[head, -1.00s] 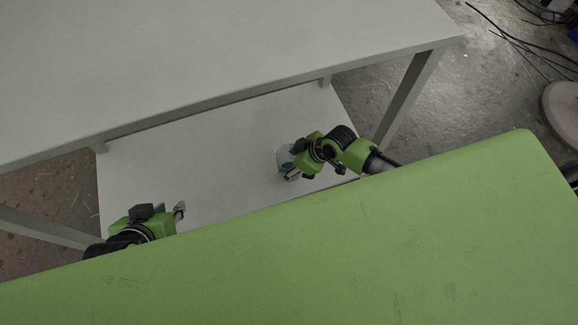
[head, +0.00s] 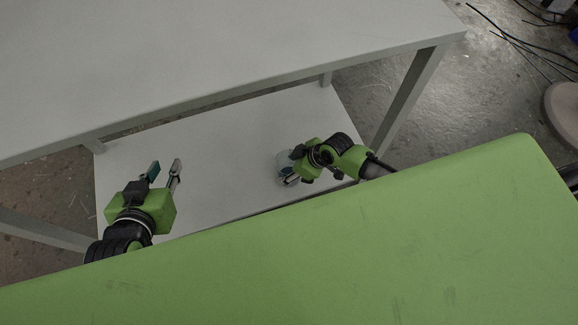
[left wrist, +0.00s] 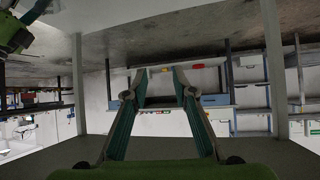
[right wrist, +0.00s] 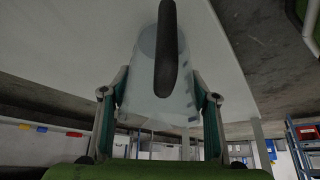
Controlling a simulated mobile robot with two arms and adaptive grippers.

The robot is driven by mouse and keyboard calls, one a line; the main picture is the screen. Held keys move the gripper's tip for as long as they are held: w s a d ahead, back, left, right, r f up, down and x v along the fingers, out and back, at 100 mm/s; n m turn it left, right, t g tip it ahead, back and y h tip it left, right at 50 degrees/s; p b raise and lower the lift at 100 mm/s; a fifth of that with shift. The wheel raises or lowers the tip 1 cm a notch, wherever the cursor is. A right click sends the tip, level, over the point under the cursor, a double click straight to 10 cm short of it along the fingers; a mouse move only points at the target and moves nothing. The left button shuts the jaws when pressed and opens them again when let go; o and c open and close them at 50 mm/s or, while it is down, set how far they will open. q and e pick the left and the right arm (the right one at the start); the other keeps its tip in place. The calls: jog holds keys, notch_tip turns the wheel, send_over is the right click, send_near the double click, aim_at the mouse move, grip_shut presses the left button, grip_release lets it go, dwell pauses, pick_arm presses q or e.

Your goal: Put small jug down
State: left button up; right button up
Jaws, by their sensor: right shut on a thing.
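The small jug (head: 283,160) is pale, bluish and translucent. It is over the right part of the white lower shelf (head: 225,150), partly hidden by my right gripper (head: 290,176). In the right wrist view the jug (right wrist: 148,100) sits between the two fingers, with its dark handle (right wrist: 166,50) toward the camera. My right gripper is shut on the jug. I cannot tell whether its base touches the shelf. My left gripper (head: 165,171) is open and empty over the left part of the shelf, its fingers apart in the left wrist view (left wrist: 160,85) too.
The grey-white upper tabletop (head: 200,60) overhangs the back of the shelf. A table leg (head: 408,98) stands right of my right arm. The shelf between my grippers is clear. A large green surface (head: 350,240) fills the foreground.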

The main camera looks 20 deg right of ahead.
jog(key=o, duration=1.1)
